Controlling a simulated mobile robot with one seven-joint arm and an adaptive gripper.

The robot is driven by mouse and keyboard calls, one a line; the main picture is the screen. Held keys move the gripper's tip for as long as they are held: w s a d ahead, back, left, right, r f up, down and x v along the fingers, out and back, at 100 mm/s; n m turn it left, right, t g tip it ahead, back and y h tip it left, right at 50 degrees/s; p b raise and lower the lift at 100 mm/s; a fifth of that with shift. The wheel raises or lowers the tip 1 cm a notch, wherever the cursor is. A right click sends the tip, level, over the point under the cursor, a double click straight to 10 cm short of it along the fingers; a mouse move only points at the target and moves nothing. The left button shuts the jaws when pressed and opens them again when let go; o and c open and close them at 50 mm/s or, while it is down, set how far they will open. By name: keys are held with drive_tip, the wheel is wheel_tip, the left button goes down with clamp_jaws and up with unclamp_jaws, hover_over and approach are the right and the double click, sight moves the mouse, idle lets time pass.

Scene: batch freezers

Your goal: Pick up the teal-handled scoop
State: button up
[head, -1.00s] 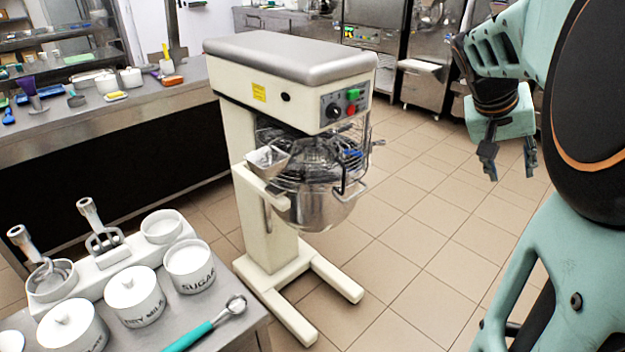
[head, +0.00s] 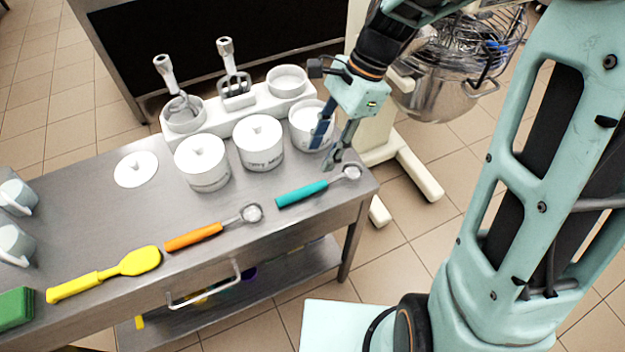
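The teal-handled scoop (head: 302,194) lies on the steel table (head: 110,215) near its right front corner. Its metal bowl points right, toward the table's right edge. My gripper (head: 325,156) is open, with its two fingers apart and pointing down. In the picture its fingertips are just above the scoop's metal end, in front of the right white canister (head: 305,118). I see no contact with the scoop, and the exact height of the fingers above the table cannot be told.
An orange-handled scoop (head: 195,236) and a yellow spatula (head: 105,274) lie left of the teal one. White canisters (head: 202,163) and a white holder (head: 226,122) with metal tools stand behind. A mixer (head: 445,80) stands beyond the table's right end.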

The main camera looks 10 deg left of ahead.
hover_over(308, 187)
drive_tip(key=w+d, duration=0.2)
drive_tip(key=f, duration=0.4)
drive_tip(key=shift+s+a+f+b, duration=0.15)
drive_tip(key=shift+a+f+b, duration=0.05)
drive_tip(key=shift+f+b, duration=0.1)
drive_tip(key=shift+s+d+b+x, duration=0.15)
drive_tip(key=shift+b+x, duration=0.05)
drive_tip(key=shift+x, duration=1.15)
drive_tip(key=shift+s+d+b+x, duration=0.1)
drive_tip(key=shift+b+x, duration=0.1)
drive_tip(key=shift+x, duration=1.1)
drive_tip(key=shift+c, duration=0.5)
clamp_jaws()
